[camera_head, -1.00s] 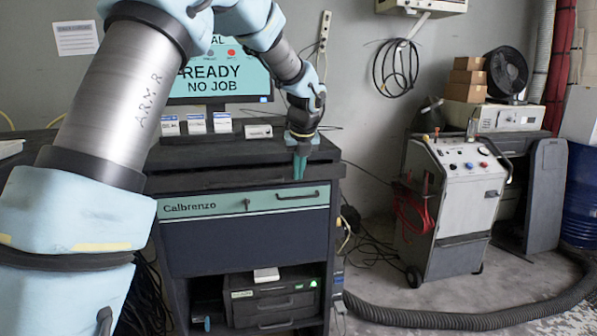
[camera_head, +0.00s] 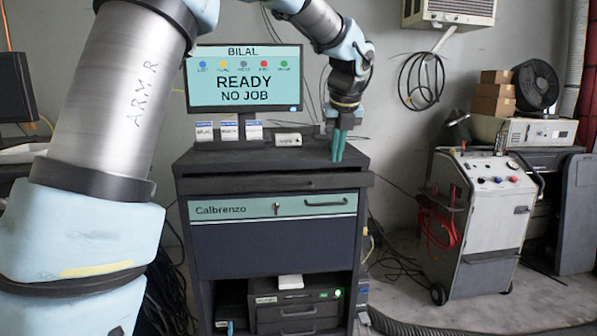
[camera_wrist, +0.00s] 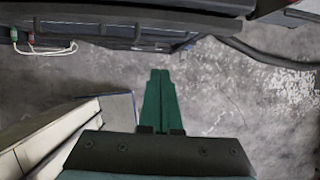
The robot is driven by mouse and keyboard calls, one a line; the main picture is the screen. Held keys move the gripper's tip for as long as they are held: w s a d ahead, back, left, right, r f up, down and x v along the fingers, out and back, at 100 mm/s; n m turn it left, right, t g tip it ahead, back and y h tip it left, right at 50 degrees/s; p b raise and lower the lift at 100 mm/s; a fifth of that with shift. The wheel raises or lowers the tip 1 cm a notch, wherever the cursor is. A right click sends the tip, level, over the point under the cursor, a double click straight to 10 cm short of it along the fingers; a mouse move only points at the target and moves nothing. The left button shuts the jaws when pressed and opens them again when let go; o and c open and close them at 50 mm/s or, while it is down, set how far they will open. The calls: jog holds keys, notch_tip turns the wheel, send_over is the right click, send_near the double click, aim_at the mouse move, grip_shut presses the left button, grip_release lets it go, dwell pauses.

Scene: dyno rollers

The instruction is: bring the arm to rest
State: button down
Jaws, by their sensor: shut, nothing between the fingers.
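My gripper (camera_head: 338,146) points down at the right end of the dark cabinet (camera_head: 271,241) in the head view, its green fingers together and empty. I cannot tell whether it is above the cabinet top or in front of its edge. In the wrist view the green fingers (camera_wrist: 160,100) lie side by side with no gap and nothing between them, over grey concrete floor. My arm reaches across from the left of the head view, bent at its upper part.
A monitor (camera_head: 244,78) reading "READY NO JOB" stands on the cabinet, with small labelled cards in front. A grey wheeled machine (camera_head: 485,225) stands at the right, with red cables. A black hose (camera_head: 440,327) lies on the floor. Some floor between cabinet and machine is clear.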

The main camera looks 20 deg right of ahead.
jog(key=s+a+f+n+g, duration=0.1)
jog(key=a+f+n, duration=0.4)
jog(key=a+n, duration=0.55)
jog(key=s+a+f+n+g, duration=0.1)
jog(key=a+f+n, duration=0.4)
jog(key=a+n, duration=0.55)
jog(key=s+a+f+n, duration=0.3)
jog(key=s+a+n, duration=0.2)
jog(key=a+n, duration=0.3)
jog(key=s+a+f+n, duration=0.4)
jog(key=s+a+n, duration=0.2)
jog(key=a+n, duration=0.1)
jog(key=shift+a+f+n+g+y, duration=0.2)
jog(key=shift+a+n+g+y, duration=0.15)
jog(key=shift+a, duration=0.35)
